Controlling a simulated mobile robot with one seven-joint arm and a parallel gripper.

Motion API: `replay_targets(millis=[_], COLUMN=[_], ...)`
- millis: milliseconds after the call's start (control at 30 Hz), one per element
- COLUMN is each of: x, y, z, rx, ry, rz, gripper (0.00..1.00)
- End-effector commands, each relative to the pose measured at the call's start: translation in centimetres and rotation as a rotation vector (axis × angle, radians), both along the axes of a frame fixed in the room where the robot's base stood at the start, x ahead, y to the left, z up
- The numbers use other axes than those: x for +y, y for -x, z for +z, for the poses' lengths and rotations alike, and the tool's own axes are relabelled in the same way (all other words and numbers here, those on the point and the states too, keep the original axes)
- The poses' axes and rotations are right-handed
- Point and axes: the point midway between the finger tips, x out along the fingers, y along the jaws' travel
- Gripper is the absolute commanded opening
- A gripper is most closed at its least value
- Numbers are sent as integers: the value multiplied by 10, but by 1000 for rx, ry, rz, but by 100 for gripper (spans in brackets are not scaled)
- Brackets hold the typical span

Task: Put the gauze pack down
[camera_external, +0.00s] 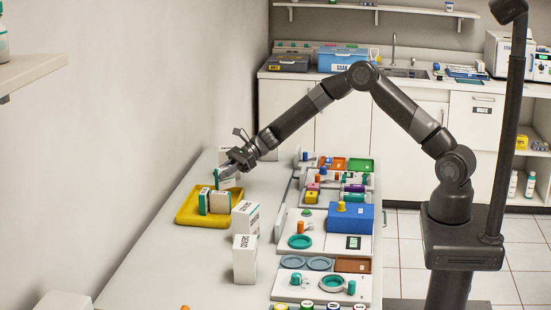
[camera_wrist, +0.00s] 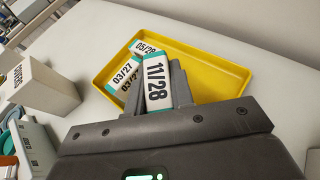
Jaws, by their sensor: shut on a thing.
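My gripper (camera_external: 223,174) is shut on a white and teal gauze pack (camera_wrist: 157,80) marked 11/28. In the wrist view the pack sits between the fingers of my gripper (camera_wrist: 160,88), over the near part of a yellow tray (camera_wrist: 217,62). In the external view the yellow tray (camera_external: 186,215) lies on the long counter, and my gripper is above its far part. Similar packs stand in the tray, one marked 03/27 (camera_wrist: 123,73) and one marked 05/28 (camera_wrist: 145,48). The held pack partly covers them. I cannot tell whether its bottom touches the tray.
White lettered boxes (camera_external: 244,259) stand on the counter in front of the tray; one shows at left in the wrist view (camera_wrist: 45,88). To the right are stations with coloured parts and a blue box (camera_external: 341,218).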

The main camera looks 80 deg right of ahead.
Motion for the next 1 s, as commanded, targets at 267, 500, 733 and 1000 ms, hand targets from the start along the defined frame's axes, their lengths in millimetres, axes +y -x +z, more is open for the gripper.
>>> replay_targets(millis=[267,500,733,1000], x=[14,13,13,13], y=[-9,-9,-9,-9], z=[-16,-48,-49,-52], rx=[0,0,-2,-2], ry=[0,0,1,0], rz=[0,0,0,-1], gripper=[0,0,0,30])
